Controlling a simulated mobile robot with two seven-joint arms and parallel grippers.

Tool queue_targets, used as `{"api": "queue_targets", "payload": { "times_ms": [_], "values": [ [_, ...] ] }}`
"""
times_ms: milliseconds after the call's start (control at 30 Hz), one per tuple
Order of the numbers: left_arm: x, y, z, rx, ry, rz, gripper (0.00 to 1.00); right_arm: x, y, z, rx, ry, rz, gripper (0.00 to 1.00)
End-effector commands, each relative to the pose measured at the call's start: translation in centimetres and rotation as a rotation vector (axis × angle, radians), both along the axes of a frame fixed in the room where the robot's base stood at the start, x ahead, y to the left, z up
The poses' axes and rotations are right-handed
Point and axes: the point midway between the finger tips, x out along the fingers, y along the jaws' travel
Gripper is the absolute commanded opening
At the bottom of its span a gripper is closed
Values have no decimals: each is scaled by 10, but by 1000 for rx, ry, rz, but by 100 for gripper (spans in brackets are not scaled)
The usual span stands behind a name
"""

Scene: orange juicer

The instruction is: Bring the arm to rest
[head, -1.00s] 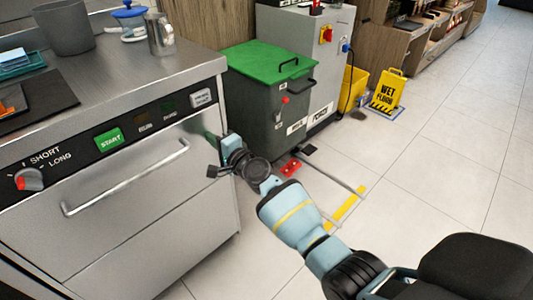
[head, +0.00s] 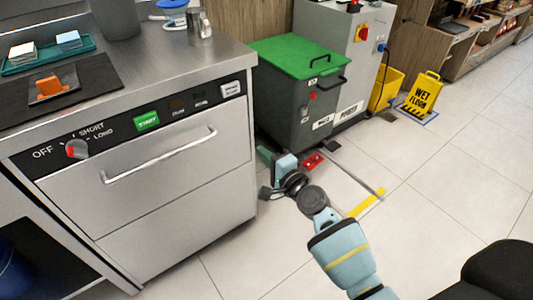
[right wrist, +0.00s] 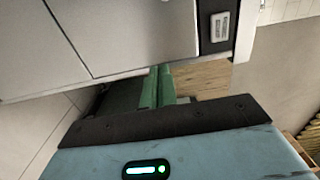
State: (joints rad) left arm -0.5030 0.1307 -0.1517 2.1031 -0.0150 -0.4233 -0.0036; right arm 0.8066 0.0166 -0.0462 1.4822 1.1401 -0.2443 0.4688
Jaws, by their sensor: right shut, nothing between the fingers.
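My right arm reaches in from the lower right of the head view. Its gripper (head: 264,155) is near the right side of the steel machine (head: 185,170) and in front of the grey bin with the green lid (head: 300,58). In the right wrist view the green fingers (right wrist: 158,88) are together with nothing between them. The machine's front also fills the top of the right wrist view (right wrist: 140,35). I cannot tell from the head view how close the gripper is to the machine's side. My left gripper is not in view.
The counter holds a dark mat with an orange item (head: 50,86), a teal tray (head: 88,44) and a metal jug (head: 199,28). A yellow wet floor sign (head: 424,95) and yellow bucket (head: 388,90) stand at the back right.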

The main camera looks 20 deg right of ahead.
Motion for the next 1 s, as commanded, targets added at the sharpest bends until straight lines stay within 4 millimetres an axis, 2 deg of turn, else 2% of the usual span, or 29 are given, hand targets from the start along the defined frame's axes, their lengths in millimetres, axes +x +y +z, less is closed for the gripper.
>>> {"api": "queue_targets", "payload": {
  "times_ms": [433, 567, 667, 767, 900, 967, 1000],
  "values": [
    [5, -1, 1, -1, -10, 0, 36, -6, -2, -1, -1, 2, 0, 0],
    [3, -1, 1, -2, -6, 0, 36, -20, -1, -18, -51, 23, 6, 0],
    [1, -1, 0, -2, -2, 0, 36, -50, 0, -51, -156, 64, 20, 0],
    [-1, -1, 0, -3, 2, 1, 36, -96, 2, -92, -310, 119, 51, 0],
    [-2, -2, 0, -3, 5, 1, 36, -168, 4, -143, -539, 194, 119, 0],
    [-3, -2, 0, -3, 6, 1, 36, -200, 4, -161, -634, 224, 155, 0],
    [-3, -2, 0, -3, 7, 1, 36, -223, 4, -172, -694, 245, 182, 0]
  ]
}}
